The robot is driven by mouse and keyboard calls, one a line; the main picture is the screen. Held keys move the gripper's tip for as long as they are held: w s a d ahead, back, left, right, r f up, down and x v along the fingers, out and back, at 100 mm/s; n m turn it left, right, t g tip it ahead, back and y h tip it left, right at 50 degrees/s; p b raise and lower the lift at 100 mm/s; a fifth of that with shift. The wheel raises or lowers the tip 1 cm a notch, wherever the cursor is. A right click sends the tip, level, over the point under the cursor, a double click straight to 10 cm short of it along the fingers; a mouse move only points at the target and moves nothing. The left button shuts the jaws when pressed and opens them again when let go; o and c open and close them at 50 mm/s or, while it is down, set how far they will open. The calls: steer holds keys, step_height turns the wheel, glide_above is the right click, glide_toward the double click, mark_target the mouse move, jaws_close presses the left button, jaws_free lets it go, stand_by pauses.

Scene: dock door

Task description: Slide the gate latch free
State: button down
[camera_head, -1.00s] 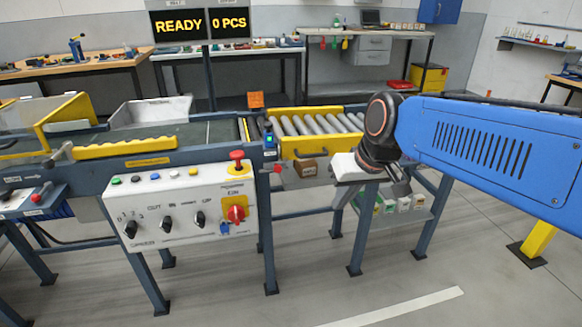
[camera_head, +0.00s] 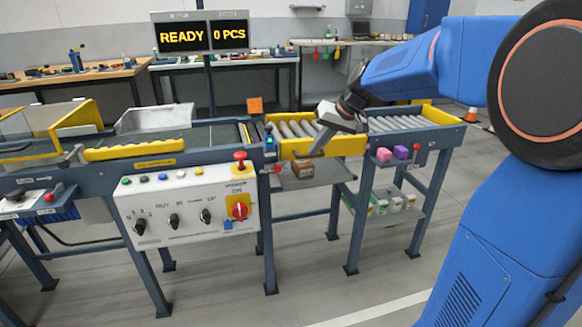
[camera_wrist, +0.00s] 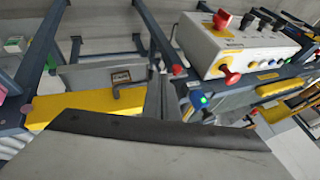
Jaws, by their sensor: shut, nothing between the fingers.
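The yellow gate (camera_head: 345,146) runs along the front of the roller section in the head view, and shows in the wrist view (camera_wrist: 85,102). A bent grey handle (camera_wrist: 128,86), which looks like the latch, stands at the gate's edge in the wrist view. My gripper (camera_head: 318,146) is shut and empty, pointing down in front of the gate's left part. In the wrist view its grey finger (camera_wrist: 156,98) is just right of the handle. I cannot tell whether they touch. In the head view my gripper hides the handle.
A small brown labelled box (camera_head: 303,168) sits below the gate. A red knob (camera_head: 277,170) is left of it. The white control panel (camera_head: 190,208) with an emergency button stands to the left. Pink (camera_head: 384,155) and purple (camera_head: 401,152) blocks are to the right. The floor in front is free.

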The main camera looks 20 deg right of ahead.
mark_target(276, 169)
steer(key=shift+w+d+f, duration=0.1)
steer(key=shift+w+d, duration=0.1)
steer(key=shift+w, duration=0.4)
steer(key=shift+w+d, duration=0.2)
steer(key=shift+w, duration=0.35)
steer(key=w+a+f, duration=0.5)
steer(key=a+f, duration=0.2)
steer(key=f, duration=0.2)
steer(key=shift+a, duration=0.3)
steer(key=shift+a+r, duration=0.1)
steer(key=shift+a, duration=1.55)
